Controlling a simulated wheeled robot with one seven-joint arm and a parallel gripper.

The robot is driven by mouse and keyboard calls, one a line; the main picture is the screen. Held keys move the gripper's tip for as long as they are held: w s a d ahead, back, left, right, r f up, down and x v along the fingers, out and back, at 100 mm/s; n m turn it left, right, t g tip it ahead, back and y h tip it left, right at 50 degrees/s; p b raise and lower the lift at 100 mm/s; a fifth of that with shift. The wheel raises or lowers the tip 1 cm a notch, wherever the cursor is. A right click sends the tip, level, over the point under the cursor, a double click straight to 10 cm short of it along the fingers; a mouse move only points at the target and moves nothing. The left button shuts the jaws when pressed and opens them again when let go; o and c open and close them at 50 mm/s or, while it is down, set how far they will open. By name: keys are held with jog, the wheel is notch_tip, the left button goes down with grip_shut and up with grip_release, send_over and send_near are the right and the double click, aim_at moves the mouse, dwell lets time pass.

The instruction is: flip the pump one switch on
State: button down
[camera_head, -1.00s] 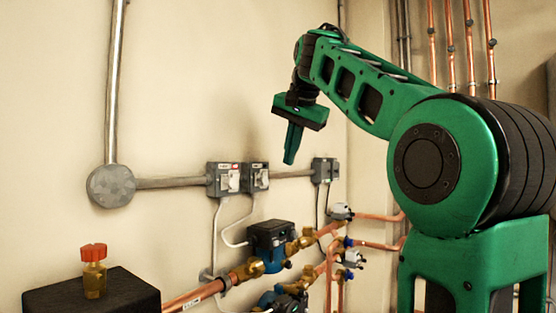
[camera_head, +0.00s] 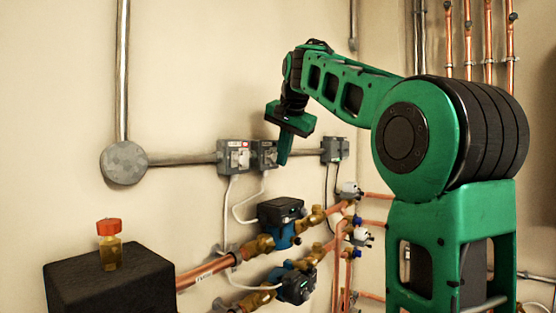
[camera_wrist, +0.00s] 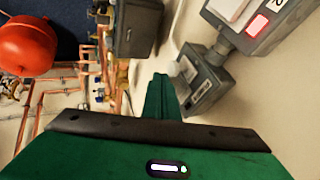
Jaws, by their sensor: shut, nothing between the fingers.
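Two grey switch boxes sit side by side on the wall in the head view: a left one (camera_head: 234,157) with a pale front and a small red mark, and a right one (camera_head: 264,154). I cannot read which belongs to pump one. My gripper (camera_head: 283,161) is shut and empty, pointing down, and its fingers overlap the right box's right edge in the head view. In the wrist view, my fingertips (camera_wrist: 160,80) are just left of one grey switch box (camera_wrist: 207,88). Another box (camera_wrist: 250,25) with a lit red rectangle is at upper right. Contact cannot be told.
A third grey box (camera_head: 335,149) is farther right on the conduit. Below are pumps (camera_head: 281,220) on copper pipes, with white cables running up to the boxes. A black block (camera_head: 110,285) with a red-capped fitting is at lower left. A red vessel (camera_wrist: 25,45) shows in the wrist view.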

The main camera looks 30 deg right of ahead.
jog(key=shift+w, duration=0.1)
jog(key=shift+w+a+f, duration=0.1)
jog(key=shift+w+f, duration=0.05)
jog(key=shift+w, duration=0.05)
dwell(0.4)
jog(key=shift+r, duration=0.9)
